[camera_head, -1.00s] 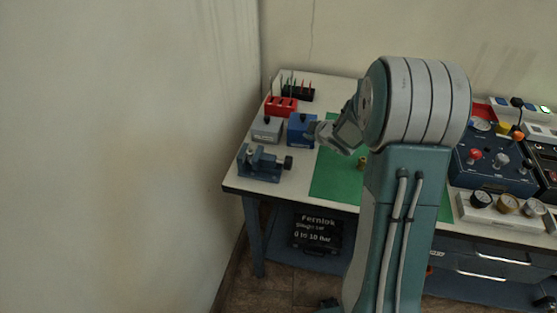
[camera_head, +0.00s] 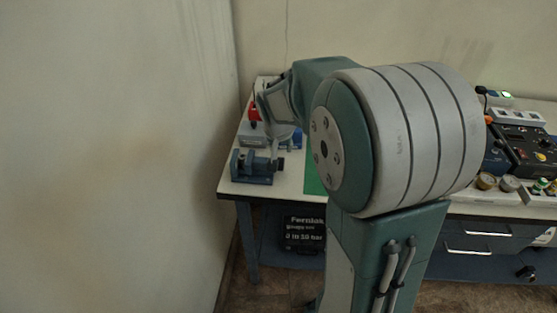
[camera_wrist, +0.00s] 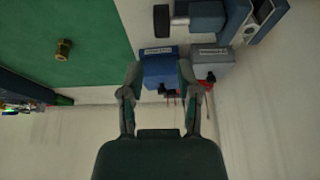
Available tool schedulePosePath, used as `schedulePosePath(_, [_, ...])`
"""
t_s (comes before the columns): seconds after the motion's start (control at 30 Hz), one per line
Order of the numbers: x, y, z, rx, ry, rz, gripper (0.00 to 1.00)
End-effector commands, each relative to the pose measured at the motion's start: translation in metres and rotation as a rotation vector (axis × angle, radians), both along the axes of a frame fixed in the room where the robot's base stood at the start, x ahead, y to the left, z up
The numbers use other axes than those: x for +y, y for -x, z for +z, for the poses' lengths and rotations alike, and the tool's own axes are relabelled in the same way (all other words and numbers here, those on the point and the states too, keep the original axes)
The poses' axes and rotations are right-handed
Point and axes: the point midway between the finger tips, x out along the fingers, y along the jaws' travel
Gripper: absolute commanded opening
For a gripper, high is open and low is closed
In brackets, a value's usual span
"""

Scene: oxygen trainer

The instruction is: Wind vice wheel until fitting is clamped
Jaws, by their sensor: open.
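The blue-grey vice (camera_head: 250,172) stands at the table's left front corner, with its dark wheel on its right side. In the wrist view the vice (camera_wrist: 208,17) is at the top, partly cut off, and its dark wheel (camera_wrist: 161,20) points left. A brass fitting (camera_wrist: 63,49) lies on the green mat, apart from the vice. In the head view my gripper (camera_head: 274,150) appears just above and behind the wheel. I cannot tell whether the vice jaws hold anything.
A blue box (camera_wrist: 160,68) and a grey box (camera_wrist: 212,62) stand behind the vice. The green mat (camera_wrist: 60,20) is mostly clear. A wall (camera_head: 120,150) rises close on the left. Control panels (camera_head: 525,150) stand at the right.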

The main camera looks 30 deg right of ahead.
Motion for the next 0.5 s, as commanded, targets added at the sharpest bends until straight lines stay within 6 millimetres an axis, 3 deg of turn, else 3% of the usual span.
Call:
schedulePosePath(0.3, [-0.01,-0.018,-0.056,0.005,0.003,0.002,0.43])
schedulePosePath(0.5, [-0.015,-0.026,-0.077,0.0,0.004,0.003,0.43])
